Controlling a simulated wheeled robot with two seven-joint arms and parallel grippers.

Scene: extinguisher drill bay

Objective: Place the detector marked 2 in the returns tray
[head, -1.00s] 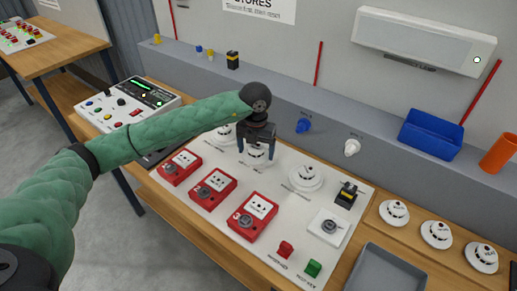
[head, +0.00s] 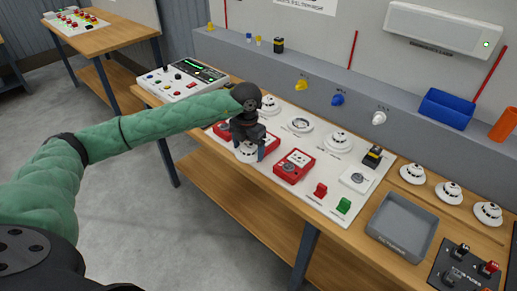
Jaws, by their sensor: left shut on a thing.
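My left gripper (head: 248,147) is shut on a white round detector (head: 245,155), held out in front of the panel over the red call points. The number on this detector cannot be read. A round mount (head: 300,124) on the white panel is bare, between one white detector (head: 270,105) and another (head: 338,141). The grey returns tray (head: 385,243) sits on the bench right of the panel and looks empty; lettering on its front is too small to read. My right gripper is not in view.
Several spare white detectors (head: 413,174) stand in a row behind the tray. A dark switch box (head: 462,270) is right of the tray. A blue bin (head: 446,108) sits on the ledge.

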